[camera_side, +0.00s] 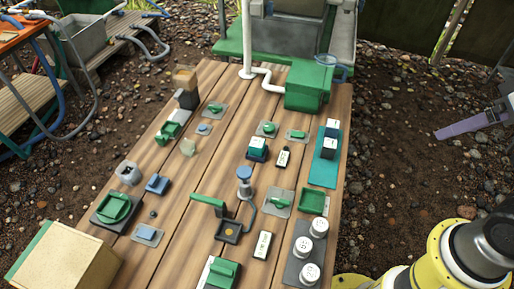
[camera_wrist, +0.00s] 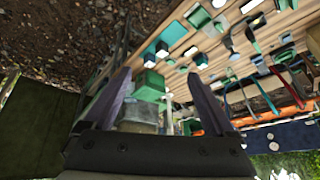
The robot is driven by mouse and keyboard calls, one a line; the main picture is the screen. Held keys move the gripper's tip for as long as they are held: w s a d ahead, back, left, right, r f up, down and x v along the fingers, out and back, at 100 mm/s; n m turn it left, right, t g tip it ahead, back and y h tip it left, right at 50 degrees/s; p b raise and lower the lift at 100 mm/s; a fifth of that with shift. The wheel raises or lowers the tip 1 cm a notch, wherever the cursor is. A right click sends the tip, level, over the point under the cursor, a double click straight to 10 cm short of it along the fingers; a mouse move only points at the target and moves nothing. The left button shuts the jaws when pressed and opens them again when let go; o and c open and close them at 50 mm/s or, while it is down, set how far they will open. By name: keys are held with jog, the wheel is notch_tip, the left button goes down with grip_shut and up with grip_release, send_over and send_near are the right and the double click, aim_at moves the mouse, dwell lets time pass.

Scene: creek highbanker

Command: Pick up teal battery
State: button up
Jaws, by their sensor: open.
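A dark block with a teal top (camera_side: 257,147), which looks like the teal battery, stands upright near the middle of the wooden table. Similar dark blocks with white and teal tops (camera_side: 330,142) stand on a teal tray (camera_side: 322,176) to its right. In the wrist view, dark blocks with pale tops (camera_wrist: 161,49) show beyond my fingertips, by the teal tray (camera_wrist: 173,35); I cannot tell which block there is the battery. My gripper (camera_wrist: 159,75) is open and empty. In the side view my gripper (camera_side: 470,124) is at the right edge, partly cut off, well clear of the table.
A green box (camera_side: 308,87) with a white pipe stands at the table's far end. Several green parts, labelled dark pieces and a grey tray (camera_side: 299,266) of white-topped cylinders crowd the table. A tan box (camera_side: 65,258) is at lower left. Open gravel lies between table and gripper.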

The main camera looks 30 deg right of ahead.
jog(key=w+a+r+m, duration=0.1)
jog(key=w+r+m, duration=0.2)
jog(key=w+r, duration=0.3)
jog(key=w+r+m, duration=0.2)
jog(key=w+r, duration=0.2)
jog(key=w, duration=0.4)
jog(key=m+g, duration=0.2)
jog(key=g, duration=0.3)
send_over(257, 142)
jog(key=a, duration=0.1)
jog(key=shift+h, duration=0.4)
jog(key=f, duration=2.4)
jog(key=s+f, duration=0.1)
jog(key=f, duration=1.1)
jog(key=shift+a+f, duration=0.2)
jog(key=shift+f, duration=0.1)
jog(key=shift+w+d+f, duration=0.15)
jog(key=shift+d+f, duration=0.1)
jog(key=shift+f, duration=0.75)
jog(key=shift+w+d+f, duration=0.15)
jog(key=shift+d+f, duration=0.05)
jog(key=shift+f, duration=0.75)
jog(key=shift+w+d+f, duration=0.15)
jog(key=shift+d+f, duration=0.1)
jog(key=shift+f, duration=0.75)
jog(key=shift+r, duration=0.1)
grip_shut()
